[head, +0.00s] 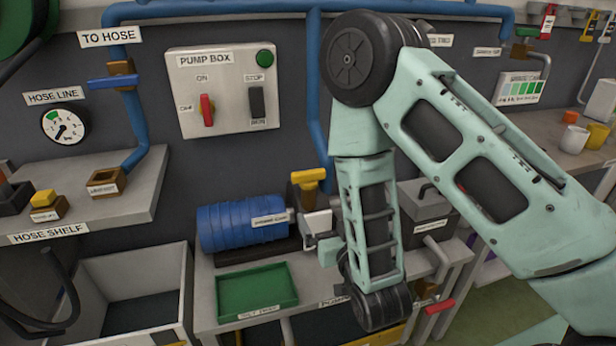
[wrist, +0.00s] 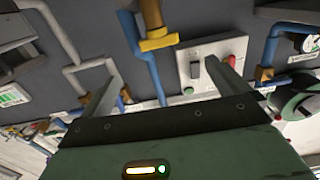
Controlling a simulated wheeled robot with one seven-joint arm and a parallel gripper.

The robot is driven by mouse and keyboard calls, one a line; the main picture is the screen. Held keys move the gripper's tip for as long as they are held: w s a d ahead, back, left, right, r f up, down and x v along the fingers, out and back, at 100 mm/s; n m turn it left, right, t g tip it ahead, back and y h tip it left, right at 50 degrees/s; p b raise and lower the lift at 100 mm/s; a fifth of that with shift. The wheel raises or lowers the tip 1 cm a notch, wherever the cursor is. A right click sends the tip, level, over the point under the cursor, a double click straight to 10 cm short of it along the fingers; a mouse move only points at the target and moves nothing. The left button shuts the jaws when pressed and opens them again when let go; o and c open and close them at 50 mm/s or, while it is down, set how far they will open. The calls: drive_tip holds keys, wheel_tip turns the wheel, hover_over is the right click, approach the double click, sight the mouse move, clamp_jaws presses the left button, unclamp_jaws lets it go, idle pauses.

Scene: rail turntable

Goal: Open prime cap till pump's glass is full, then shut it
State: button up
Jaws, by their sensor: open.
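The blue ribbed pump (head: 240,225) lies on its side on the bench, with a label reading prime cap (head: 270,219). A yellow T-shaped cap (head: 308,178) stands upright at its right end. In the wrist view the yellow cap (wrist: 158,40) shows upside down, ahead of and between my fingers, with a visible gap to each. My gripper (wrist: 170,62) is open and empty. In the head view my gripper (head: 318,240) is just below and right of the cap, partly hidden by my wrist. I cannot make out the pump's glass or its level.
The pump box (head: 222,90) with a red switch hangs on the wall above. A green tray (head: 256,290) lies in front of the pump. A blue pipe (head: 316,100) runs down behind the cap. A grey box (head: 425,212) stands right of my arm.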

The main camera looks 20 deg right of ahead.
drive_tip(key=b, duration=1.2)
approach(310, 178)
drive_tip(key=shift+s+f, duration=0.4)
drive_tip(key=shift+w+b, duration=0.15)
drive_tip(key=shift+b, duration=1.1)
drive_tip(key=w, duration=1.1)
drive_tip(key=shift+w+r, duration=0.3)
drive_tip(key=c, duration=0.9)
